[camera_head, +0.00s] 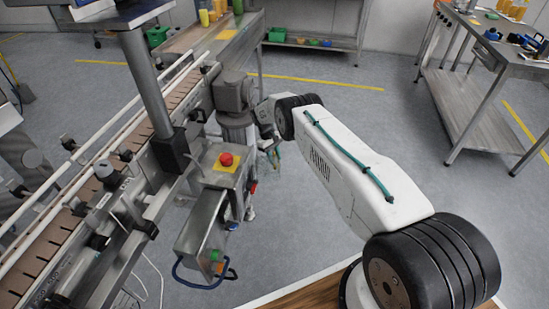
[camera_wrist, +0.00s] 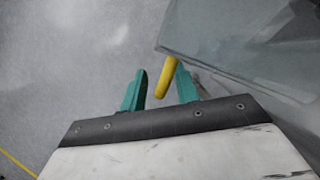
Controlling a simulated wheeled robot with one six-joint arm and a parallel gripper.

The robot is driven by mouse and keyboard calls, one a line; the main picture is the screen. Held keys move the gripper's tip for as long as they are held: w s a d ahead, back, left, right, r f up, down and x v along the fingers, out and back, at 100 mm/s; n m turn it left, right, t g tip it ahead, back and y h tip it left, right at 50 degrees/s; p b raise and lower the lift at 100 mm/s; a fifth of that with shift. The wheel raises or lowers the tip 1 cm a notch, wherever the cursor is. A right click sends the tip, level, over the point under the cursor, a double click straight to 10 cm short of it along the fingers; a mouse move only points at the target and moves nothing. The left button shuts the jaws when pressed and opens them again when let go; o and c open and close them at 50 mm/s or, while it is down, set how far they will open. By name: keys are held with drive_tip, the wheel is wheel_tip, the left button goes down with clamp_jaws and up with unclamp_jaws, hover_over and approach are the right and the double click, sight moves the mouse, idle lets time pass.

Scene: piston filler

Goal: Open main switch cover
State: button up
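The metal control box (camera_head: 205,222) stands beside the conveyor, with a red button on a yellow plate on top. A small red part (camera_head: 253,188) shows at its right side; I cannot tell whether it belongs to the main switch. In the wrist view, a yellow piece (camera_wrist: 167,76) sticks out by the edge of a grey metal panel (camera_wrist: 235,45). It may be the main switch cover, but I cannot be sure. My gripper (camera_wrist: 160,71) is open, its teal fingers apart. The yellow piece shows between them, nearer the right finger. Contact cannot be told. In the head view, my gripper (camera_head: 273,155) is small, right of the box.
The conveyor (camera_head: 100,185) runs along the left. A blue cable (camera_head: 190,284) loops below the box. A metal workbench (camera_head: 480,60) stands at the far right, and another table (camera_head: 215,35) at the back. The grey floor between is clear.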

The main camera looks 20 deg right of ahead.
drive_tip(key=v, duration=0.7)
drive_tip(key=shift+r, duration=0.35)
drive_tip(key=shift+w, duration=0.15)
